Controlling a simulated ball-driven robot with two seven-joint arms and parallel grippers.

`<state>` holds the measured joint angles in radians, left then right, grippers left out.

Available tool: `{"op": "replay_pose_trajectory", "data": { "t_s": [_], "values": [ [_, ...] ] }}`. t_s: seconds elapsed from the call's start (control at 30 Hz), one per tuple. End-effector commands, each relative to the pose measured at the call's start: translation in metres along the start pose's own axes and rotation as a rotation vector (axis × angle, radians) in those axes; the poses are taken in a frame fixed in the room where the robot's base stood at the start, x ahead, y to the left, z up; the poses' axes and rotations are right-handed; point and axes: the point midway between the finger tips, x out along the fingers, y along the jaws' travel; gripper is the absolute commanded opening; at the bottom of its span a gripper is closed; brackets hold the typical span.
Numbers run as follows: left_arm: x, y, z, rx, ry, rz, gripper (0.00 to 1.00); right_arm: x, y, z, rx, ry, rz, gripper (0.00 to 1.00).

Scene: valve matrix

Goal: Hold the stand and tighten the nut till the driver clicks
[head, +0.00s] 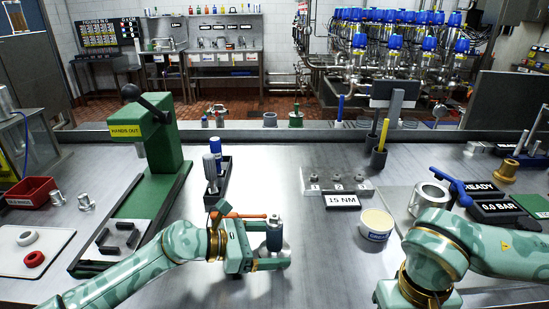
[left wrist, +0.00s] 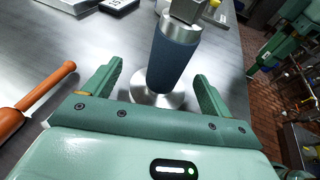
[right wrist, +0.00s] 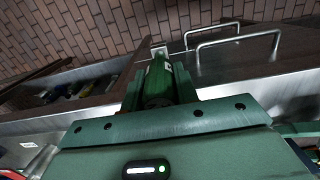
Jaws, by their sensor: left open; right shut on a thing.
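The stand (head: 273,240), a dark blue-grey cylinder with a metal top, is upright on the bench near the front middle. In the left wrist view the stand (left wrist: 173,62) has a round shiny foot and a metal block on top. My left gripper (head: 268,260) is open, with the stand between and just beyond its fingertips. The left wrist view shows its fingers (left wrist: 160,88) apart. My right gripper (right wrist: 160,92) is shut on a green cylinder, apparently the driver (right wrist: 160,78). In the head view that gripper is out of sight. I cannot make out the nut.
An orange-handled tool (head: 240,215) lies beside the left gripper. A green press (head: 155,150) stands at left. The right wrist view shows metal handles (right wrist: 238,40) and a brick floor.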

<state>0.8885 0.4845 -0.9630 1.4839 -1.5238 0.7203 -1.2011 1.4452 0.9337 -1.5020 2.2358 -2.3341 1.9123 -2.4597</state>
Motion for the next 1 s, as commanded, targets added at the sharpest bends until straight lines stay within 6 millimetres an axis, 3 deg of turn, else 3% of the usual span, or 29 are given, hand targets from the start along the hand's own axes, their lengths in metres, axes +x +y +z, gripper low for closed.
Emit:
{"op": "replay_pose_trajectory", "data": {
  "t_s": [0.23,0.47,0.87,1.0],
  "values": [
    [0.000,0.000,0.000,0.000,0.000,0.000,0.81,-0.001,0.000,0.000,0.000,0.001,0.000,0.00],
    [0.000,0.000,0.000,0.000,0.000,0.000,0.19,-0.001,0.000,0.000,0.000,0.001,0.000,0.00],
    [0.000,0.000,0.000,0.000,0.000,0.000,0.19,-0.001,0.000,0.000,0.003,0.001,0.000,0.00],
    [0.000,0.000,0.000,0.000,0.000,0.000,0.19,-0.017,0.001,-0.008,0.060,0.007,-0.005,0.00]
  ]
}}
